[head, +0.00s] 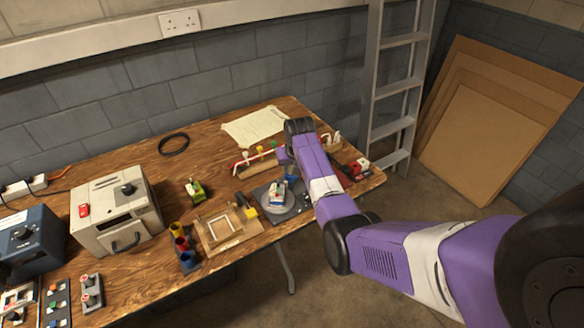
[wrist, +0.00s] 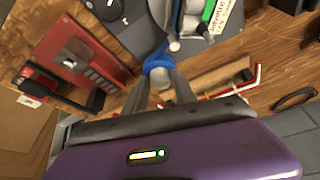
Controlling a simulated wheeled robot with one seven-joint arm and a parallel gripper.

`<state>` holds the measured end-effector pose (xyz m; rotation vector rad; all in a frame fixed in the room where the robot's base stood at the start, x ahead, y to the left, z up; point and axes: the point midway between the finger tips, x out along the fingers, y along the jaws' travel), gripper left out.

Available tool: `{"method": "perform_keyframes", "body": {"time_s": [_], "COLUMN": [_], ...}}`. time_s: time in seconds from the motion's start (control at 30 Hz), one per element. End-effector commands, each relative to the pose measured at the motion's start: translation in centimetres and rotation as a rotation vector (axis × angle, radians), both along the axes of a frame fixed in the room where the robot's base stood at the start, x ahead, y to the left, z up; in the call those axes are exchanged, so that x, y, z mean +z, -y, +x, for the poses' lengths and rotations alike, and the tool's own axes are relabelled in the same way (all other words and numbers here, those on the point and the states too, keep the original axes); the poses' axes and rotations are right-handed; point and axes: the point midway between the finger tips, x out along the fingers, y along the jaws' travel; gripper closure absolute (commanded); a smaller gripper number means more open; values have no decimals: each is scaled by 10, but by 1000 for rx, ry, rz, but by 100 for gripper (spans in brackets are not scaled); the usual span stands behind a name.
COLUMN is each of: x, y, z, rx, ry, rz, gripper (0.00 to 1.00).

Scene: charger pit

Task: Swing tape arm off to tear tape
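My gripper (wrist: 158,82) points down over the right part of the workbench. In the wrist view its two dark fingers close in on a round blue knob (wrist: 157,65), one on each side, and seem to touch it. The knob seems to belong to the tape arm, but their joint is unclear. Blue and grey parts (wrist: 168,18) stand just beyond the knob. A labelled white-and-green piece (wrist: 216,14) is beside them. In the head view a small white, blue and green piece (head: 277,191) sits on a pale round plate (head: 277,204). My wrist partly hides this area. I cannot make out tape.
A wooden rack with red and white wires (head: 258,166) stands close behind. A wooden frame (head: 222,228) and coloured cups (head: 182,245) are to the left. A ladder (head: 395,90) stands beyond the bench's right end.

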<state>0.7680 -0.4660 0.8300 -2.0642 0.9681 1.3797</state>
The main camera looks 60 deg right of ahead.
Motion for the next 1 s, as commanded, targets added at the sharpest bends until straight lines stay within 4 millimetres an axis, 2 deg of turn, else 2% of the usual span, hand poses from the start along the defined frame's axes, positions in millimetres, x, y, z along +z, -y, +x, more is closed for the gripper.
{"method": "perform_keyframes", "body": {"time_s": [0.03, 0.13, 0.17, 0.57, 1.0], "x": [0, 0, 0, 0, -1], "y": [0, 0, 0, -1, -2], "z": [0, 0, 0, 1, 6], "rx": [0, 0, 0, -62, -410], "ry": [0, 0, 0, 0, 2], "rz": [0, 0, 0, 0, -1], "gripper": [79, 99, 100, 100, 100]}}
